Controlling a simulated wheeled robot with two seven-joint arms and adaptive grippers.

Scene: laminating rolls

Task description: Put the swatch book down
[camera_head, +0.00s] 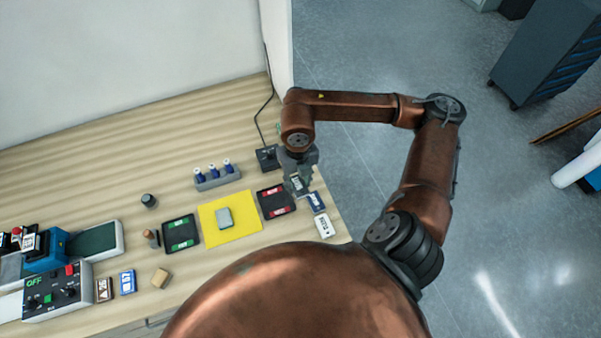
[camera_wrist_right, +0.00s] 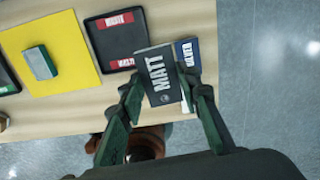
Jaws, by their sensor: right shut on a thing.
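In the head view the right gripper (camera_head: 299,180) and the book (camera_head: 297,185) are over the right end of the table, right of the red-labelled black tray (camera_head: 264,203). In the wrist view the book partly covers a blue SILVER book (camera_wrist_right: 187,52). I cannot tell how far the held book is above the table. My left gripper is not in view.
A small white labelled book (camera_head: 325,227) lies near the table's right edge (camera_head: 338,210). Left of the red-labelled tray are a yellow mat (camera_head: 243,229) with a grey block (camera_head: 224,218), then a green-labelled tray (camera_head: 181,246). A black box (camera_head: 267,158) with a cable stands behind the gripper.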

